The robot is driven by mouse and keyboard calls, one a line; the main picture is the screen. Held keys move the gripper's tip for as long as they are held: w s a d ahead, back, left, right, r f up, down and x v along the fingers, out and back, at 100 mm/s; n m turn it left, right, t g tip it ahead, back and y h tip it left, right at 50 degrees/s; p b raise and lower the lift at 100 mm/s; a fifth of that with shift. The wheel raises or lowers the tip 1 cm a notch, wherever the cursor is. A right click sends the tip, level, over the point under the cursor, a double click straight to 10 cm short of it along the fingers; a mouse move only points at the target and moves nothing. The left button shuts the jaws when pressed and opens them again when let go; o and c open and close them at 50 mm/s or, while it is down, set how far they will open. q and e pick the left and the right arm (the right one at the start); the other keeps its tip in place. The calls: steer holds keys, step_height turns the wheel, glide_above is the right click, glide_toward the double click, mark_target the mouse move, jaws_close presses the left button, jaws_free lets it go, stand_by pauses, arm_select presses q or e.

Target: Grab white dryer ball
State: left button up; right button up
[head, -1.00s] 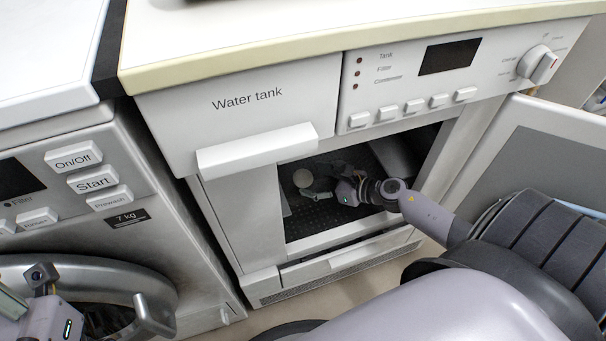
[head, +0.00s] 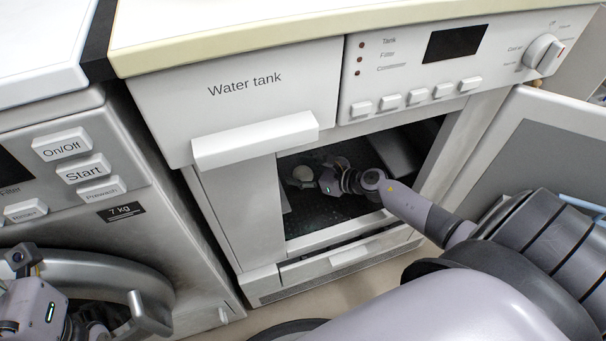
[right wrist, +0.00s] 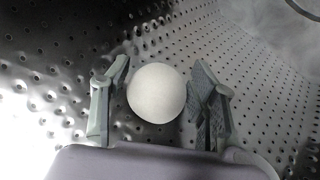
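The white dryer ball (right wrist: 157,93) lies inside the perforated metal drum. In the right wrist view it sits between the two fingers of my right gripper (right wrist: 160,98), with a visible gap at the left finger and a very narrow one, or contact, at the right finger. The right gripper is open around the ball. My left gripper (head: 24,290) shows only partly at the lower left edge, in front of the washer door.
The dryer (head: 230,225) has a water tank drawer handle (head: 255,140) above the opening. Its open door (head: 555,150) stands to the right of my right arm. The washing machine (head: 150,220) with its round door (head: 110,270) stands at left. The drum wall (right wrist: 255,80) surrounds the right gripper.

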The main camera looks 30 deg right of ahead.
steer(key=c, duration=0.8)
steer(key=shift+o, duration=0.2)
steer(key=shift+r, duration=0.15)
